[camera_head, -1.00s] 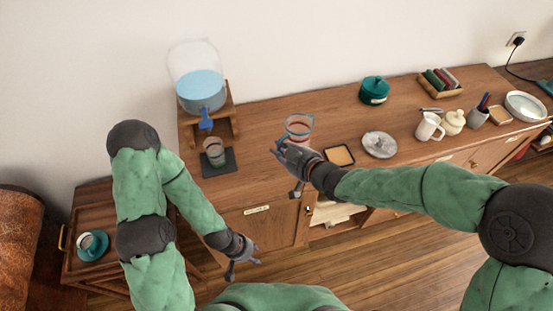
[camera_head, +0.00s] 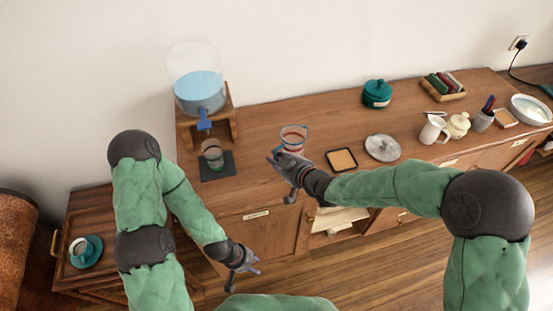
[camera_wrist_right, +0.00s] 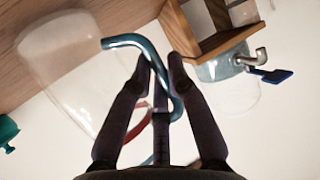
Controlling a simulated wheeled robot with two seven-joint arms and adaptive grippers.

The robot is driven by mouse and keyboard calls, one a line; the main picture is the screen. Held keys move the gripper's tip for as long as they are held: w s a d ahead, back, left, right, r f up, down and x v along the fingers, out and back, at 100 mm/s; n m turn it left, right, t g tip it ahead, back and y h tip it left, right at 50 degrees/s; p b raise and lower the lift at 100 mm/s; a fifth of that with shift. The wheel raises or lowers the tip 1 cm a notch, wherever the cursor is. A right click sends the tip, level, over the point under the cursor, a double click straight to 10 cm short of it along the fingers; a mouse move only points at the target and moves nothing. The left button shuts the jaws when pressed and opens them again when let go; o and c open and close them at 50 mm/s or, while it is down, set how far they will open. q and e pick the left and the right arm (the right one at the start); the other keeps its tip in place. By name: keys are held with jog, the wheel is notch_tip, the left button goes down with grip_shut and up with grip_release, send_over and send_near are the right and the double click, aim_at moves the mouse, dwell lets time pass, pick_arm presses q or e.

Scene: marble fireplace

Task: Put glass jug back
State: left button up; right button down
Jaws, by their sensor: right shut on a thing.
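The glass jug (camera_head: 293,133), clear with a red band and a teal handle, is over the middle of the wooden cabinet top. Whether it touches the wood cannot be told. My right gripper (camera_head: 278,160) is at its near side. In the right wrist view the gripper (camera_wrist_right: 162,62) is shut on the teal handle (camera_wrist_right: 128,41), with the clear jug body (camera_wrist_right: 68,72) to the left. My left gripper (camera_head: 250,266) is low in front of the cabinet, apart from everything; its finger opening is too small to judge.
A water dispenser (camera_head: 199,92) with a blue tap stands on a wooden stand at left. A glass (camera_head: 212,152) sits on a dark mat below it. A coaster tray (camera_head: 341,159) and grey plate (camera_head: 382,148) lie right of the jug. A teal pot (camera_head: 377,93) stands behind.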

jog(key=c, duration=1.6)
grip_release()
jog(key=shift+f, duration=0.2)
jog(key=shift+c, duration=0.2)
jog(key=o, duration=0.4)
jog(key=shift+o, duration=0.2)
jog(key=shift+r, duration=0.1)
jog(key=shift+r, duration=0.15)
jog(key=p+v, duration=0.3)
jog(key=v, duration=0.9)
jog(key=shift+p, duration=0.35)
